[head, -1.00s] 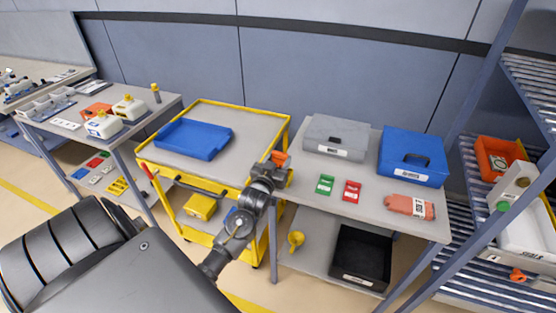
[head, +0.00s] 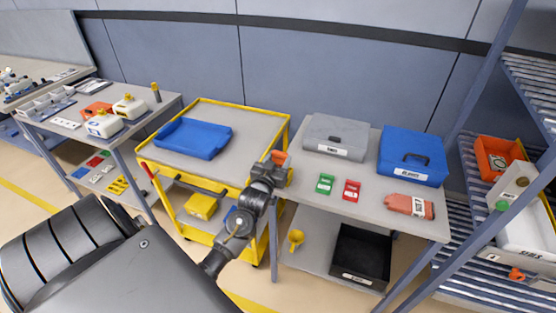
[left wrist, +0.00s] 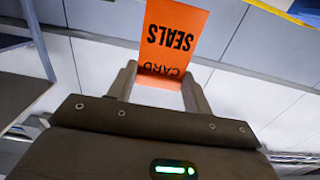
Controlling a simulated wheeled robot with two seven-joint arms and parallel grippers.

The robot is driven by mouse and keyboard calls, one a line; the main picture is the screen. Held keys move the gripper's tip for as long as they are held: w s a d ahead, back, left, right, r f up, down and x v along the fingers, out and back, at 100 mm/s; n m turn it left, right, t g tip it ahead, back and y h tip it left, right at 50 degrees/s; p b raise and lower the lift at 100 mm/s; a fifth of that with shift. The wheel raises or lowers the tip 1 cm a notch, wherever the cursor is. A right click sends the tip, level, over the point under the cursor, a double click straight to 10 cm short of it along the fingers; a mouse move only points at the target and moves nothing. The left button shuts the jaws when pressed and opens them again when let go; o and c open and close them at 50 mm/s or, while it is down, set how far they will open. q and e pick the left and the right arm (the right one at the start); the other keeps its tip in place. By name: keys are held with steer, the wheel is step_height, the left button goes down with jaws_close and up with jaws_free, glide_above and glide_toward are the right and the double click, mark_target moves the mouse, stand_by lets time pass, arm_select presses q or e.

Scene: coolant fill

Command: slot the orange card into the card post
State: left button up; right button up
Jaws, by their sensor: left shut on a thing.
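The orange card (left wrist: 170,38) is upside down in the left wrist view and reads "SEALS" and "CARD". My left gripper (left wrist: 158,82) is shut on its near edge, and the rest sticks out past the fingertips. In the head view the orange card (head: 279,157) shows as a small patch at the tip of my left gripper (head: 277,170), in front of the gap between the yellow cart and the grey table. I cannot make out a card post for certain. My right gripper is not in view.
The yellow cart (head: 247,112) holds a blue tray (head: 192,138). The grey table (head: 330,190) bears a grey case (head: 336,132), a blue case (head: 413,150), a green card (head: 325,183), a red card (head: 351,190) and a salmon-coloured pack (head: 409,205).

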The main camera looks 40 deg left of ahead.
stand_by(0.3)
arm_select(q)
steer(key=shift+f+b, duration=1.75)
steer(key=shift+f, duration=1)
steer(key=o, duration=1)
steer(key=shift+s+d+f, duration=0.15)
steer(key=shift+s+d, duration=0.05)
steer(key=shift+s, duration=0.2)
steer(key=b+v, duration=0.3)
steer(key=v, duration=0.7)
